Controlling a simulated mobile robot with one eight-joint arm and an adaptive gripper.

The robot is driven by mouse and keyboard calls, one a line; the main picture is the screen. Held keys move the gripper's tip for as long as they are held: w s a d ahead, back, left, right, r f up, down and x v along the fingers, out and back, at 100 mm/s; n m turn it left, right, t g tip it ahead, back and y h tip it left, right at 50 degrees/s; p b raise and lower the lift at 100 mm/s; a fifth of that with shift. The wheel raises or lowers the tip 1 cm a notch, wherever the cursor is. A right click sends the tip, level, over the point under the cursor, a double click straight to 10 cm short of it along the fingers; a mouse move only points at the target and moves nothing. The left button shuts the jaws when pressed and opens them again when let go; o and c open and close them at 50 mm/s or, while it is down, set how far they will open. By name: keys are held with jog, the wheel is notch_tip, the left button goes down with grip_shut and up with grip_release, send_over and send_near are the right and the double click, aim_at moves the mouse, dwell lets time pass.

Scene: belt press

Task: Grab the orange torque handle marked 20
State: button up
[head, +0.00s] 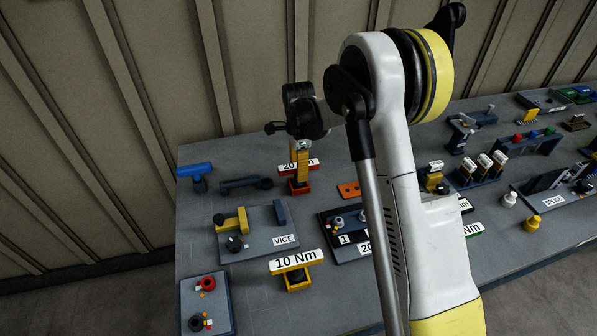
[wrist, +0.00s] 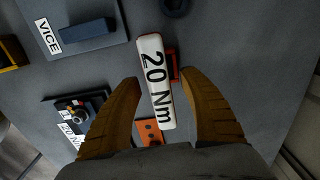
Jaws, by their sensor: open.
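The torque handle marked 20 Nm (wrist: 157,85) lies between my fingers in the wrist view, its white label facing the camera. A bit of its red-orange body (wrist: 173,62) shows beside the label. In the head view its label (head: 287,167) and orange base (head: 298,187) are partly covered by my gripper (head: 302,172), which points down over it. My gripper (wrist: 160,80) is open, with one yellow-brown finger on each side of the handle. A gap shows between the label and each fingertip. The height of the fingertips over the handle is hard to tell.
A yellow 10 Nm handle (head: 297,278) stands nearer the front. The vice plate (head: 284,242), a dark wrench (head: 246,184), a blue tool (head: 195,172) and an orange plate with holes (head: 348,190) are around. The orange plate (wrist: 150,132) lies close to my fingers. A corrugated wall stands behind the table.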

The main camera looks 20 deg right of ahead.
grip_shut()
jog(key=shift+r, duration=0.1)
jog(key=shift+r+p, duration=0.5)
jog(key=shift+r, duration=0.05)
jog(key=r, duration=0.3)
jog(key=d+r+p, duration=0.1)
jog(key=shift+s+d+r, duration=0.1)
jog(key=shift+s+r, duration=0.05)
jog(key=shift+s, duration=0.1)
jog(key=s+d+r+p, duration=0.2)
jog(key=s+d+r, duration=0.2)
jog(key=d, duration=0.5)
jog(key=shift+d+r, duration=0.3)
jog(key=shift+r, duration=0.65)
